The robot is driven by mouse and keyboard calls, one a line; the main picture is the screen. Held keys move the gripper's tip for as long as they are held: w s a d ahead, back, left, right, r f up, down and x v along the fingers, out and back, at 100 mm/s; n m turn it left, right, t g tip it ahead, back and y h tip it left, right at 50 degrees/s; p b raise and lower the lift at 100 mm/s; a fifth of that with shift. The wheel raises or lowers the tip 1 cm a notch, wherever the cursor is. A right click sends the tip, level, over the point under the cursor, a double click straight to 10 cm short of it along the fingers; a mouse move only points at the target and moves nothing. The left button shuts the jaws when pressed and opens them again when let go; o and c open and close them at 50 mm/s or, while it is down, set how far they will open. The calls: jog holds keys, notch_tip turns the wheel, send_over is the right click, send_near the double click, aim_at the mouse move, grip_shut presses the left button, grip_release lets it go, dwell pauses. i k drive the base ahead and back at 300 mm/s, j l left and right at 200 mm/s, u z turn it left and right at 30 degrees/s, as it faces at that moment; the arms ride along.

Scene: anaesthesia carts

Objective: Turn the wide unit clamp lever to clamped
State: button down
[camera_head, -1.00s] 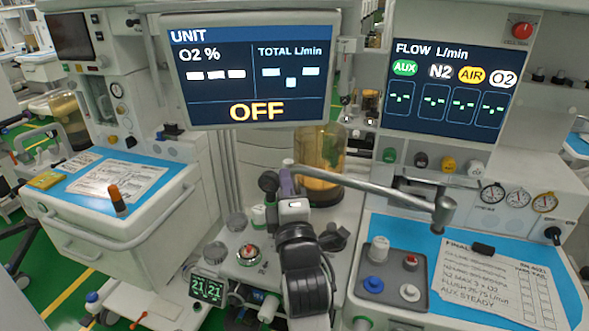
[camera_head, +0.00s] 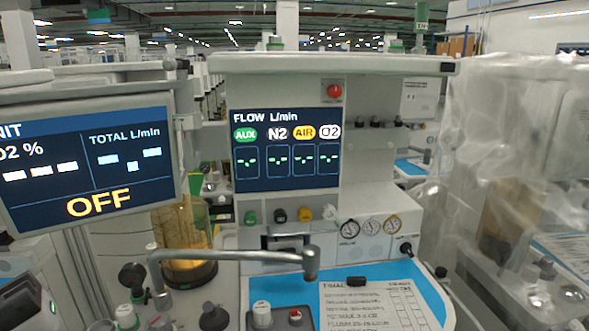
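I cannot make out with certainty which part is the wide unit clamp lever, or whether it is clamped. A grey metal bar (camera_head: 235,256) with a bent left end and a cylindrical right end (camera_head: 311,263) reaches across the front of the cart in the middle; I cannot tell that it is the lever. A black round knob (camera_head: 131,275) stands left of the bar, near its bent end. An amber glass canister (camera_head: 182,245) is behind the bar. My gripper is not in view. A dark rounded part cut off at the lower left corner may belong to my arm.
The unit screen (camera_head: 90,160) reading OFF hangs at the left. The flow screen (camera_head: 287,148) is on the cart's upright. A blue mat (camera_head: 405,277) with a checklist paper (camera_head: 375,308) covers the right worktop. A plastic-wrapped cart (camera_head: 520,170) stands close at the right.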

aim_at(171, 64)
jog(key=k+j+u, duration=0.15)
jog(key=j, duration=0.5)
jog(key=k+j+u, duration=0.15)
jog(key=j, duration=0.45)
jog(key=j+u, duration=0.15)
jog(key=j, duration=0.5)
jog(key=l+z, duration=0.1)
jog(key=z, duration=0.3)
jog(key=i+z, duration=0.1)
jog(key=z, duration=0.25)
jog(key=i+l+z, duration=0.1)
jog(key=z, duration=0.3)
